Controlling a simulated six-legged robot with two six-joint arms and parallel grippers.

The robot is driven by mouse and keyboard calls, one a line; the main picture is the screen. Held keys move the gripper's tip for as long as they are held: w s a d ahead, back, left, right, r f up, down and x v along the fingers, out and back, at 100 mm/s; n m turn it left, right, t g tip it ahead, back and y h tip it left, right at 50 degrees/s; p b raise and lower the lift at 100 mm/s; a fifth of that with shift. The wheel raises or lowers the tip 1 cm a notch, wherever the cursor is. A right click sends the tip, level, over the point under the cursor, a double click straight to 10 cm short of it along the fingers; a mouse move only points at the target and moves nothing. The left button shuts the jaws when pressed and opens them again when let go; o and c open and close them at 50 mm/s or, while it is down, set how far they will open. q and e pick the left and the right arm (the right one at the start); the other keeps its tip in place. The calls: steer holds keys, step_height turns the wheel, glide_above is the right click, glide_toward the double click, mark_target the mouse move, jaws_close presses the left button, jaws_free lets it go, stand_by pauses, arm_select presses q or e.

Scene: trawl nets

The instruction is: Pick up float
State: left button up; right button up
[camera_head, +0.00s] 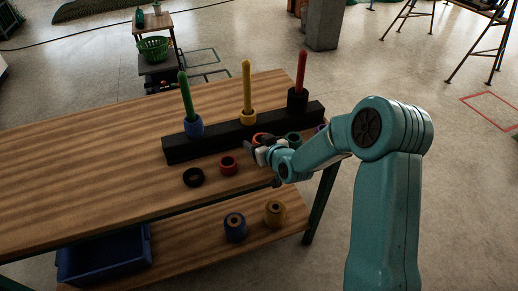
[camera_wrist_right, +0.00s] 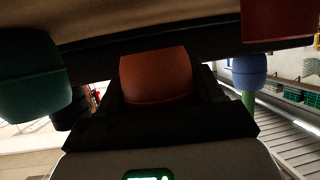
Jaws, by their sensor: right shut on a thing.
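My right gripper (camera_head: 257,146) is at the front of the black peg base, low over the wooden table. It is shut on an orange float (camera_head: 260,138), which is partly hidden by the gripper in the head view. In the right wrist view the orange float (camera_wrist_right: 155,75) sits between the dark fingers. Whether it touches the table is hard to tell. A red float (camera_head: 228,165) and a black float (camera_head: 193,177) lie to the left of the gripper. A green float (camera_head: 293,138) is to its right. My left gripper is out of view.
The black peg base (camera_head: 225,136) carries green, yellow and red pegs, with blue (camera_head: 193,126), yellow (camera_head: 248,117) and black (camera_head: 297,99) floats on them. The lower shelf holds blue (camera_head: 235,228) and yellow (camera_head: 274,213) floats and a blue crate (camera_head: 103,253). The table's left is clear.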

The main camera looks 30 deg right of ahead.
mark_target(259, 134)
step_height(259, 134, up, 17)
steer(key=shift+p, duration=0.35)
steer(key=shift+f, duration=0.1)
